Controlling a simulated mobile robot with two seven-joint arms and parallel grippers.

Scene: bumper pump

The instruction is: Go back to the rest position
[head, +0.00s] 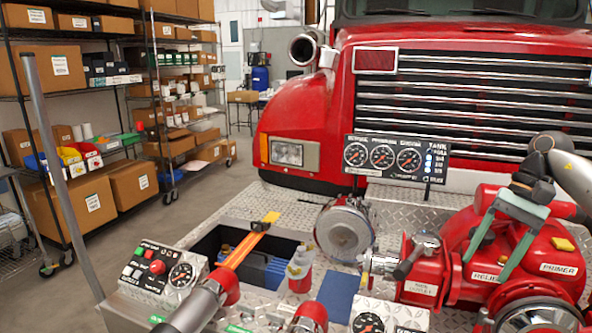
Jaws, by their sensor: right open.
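My right gripper (489,268) is at the right of the head view, in front of the red pump (455,235). Its two green fingers are spread apart and point down. I see nothing held between them. The fingertips overlap the pump near the RELIEF label; whether they touch it I cannot tell. My white and black right arm comes in from the right edge. My left gripper is not in view.
A gauge panel (397,160) stands behind the pump. On the diamond-plate bumper (230,209) are a control box (163,275), a recessed bin with an orange-yellow strap (252,244), a round metal cap (344,232) and red-ended pipes. The red truck (300,112) rises behind; shelves of boxes stand left.

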